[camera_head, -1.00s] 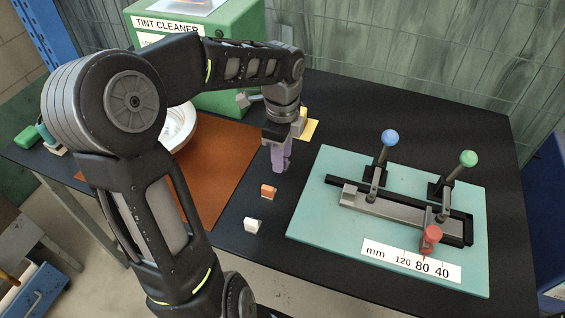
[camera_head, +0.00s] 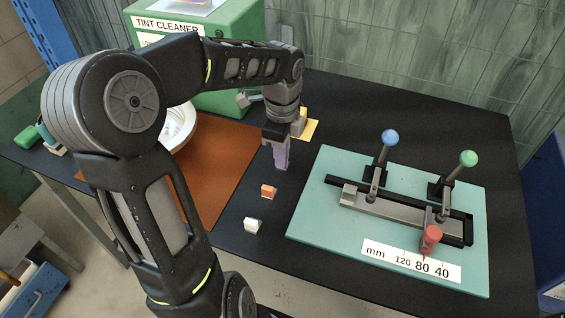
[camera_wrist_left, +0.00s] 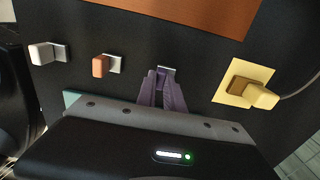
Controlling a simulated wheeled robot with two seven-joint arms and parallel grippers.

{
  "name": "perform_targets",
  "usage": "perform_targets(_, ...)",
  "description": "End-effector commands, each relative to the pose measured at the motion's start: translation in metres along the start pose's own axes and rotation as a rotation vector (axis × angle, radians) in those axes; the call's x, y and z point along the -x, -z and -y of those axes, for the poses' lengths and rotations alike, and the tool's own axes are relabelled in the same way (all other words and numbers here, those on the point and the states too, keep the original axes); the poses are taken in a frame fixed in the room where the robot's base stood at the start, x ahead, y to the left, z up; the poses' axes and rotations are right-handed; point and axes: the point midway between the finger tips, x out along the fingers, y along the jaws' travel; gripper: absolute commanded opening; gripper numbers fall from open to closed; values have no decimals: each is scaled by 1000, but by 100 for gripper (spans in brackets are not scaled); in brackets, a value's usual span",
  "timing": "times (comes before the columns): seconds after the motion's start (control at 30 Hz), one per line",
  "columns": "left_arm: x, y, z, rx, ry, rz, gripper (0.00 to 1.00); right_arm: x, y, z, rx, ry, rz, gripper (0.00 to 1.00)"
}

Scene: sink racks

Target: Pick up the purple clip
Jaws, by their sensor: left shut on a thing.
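My left gripper (camera_head: 283,166) points down at the black table between the orange clip and the yellow piece. Its two long purple-grey fingers also show in the left wrist view (camera_wrist_left: 161,84), converging at their tips. They are shut on the small purple clip (camera_wrist_left: 161,73), whose grey metal tab shows just past the fingertips. The fingers hide most of the clip, and in the head view I cannot make it out apart from them. I cannot tell whether it touches the table. My right gripper is not in view.
An orange clip (camera_head: 268,191) and a white clip (camera_head: 252,225) stand in line nearby. A yellow piece on a yellow card (camera_head: 311,129) is close behind the gripper. A teal board (camera_head: 315,225) with a lever fixture lies right. A brown mat (camera_head: 222,150) and white bowl lie left.

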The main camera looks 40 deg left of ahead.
Motion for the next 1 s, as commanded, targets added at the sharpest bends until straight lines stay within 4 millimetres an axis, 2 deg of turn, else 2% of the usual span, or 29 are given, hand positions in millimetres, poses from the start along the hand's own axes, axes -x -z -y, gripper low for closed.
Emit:
perform_targets(0.3,1,0,0,0,1,0,0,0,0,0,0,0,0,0)
perform_targets(0.43,9,0,0,1,2,0,0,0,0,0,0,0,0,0)
perform_targets(0.57,29,0,1,0,5,0,0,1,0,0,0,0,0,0)
perform_targets(0.8,76,0,1,0,5,0,0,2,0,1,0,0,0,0)
perform_targets(1.0,98,0,0,1,1,0,0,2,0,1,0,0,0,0)
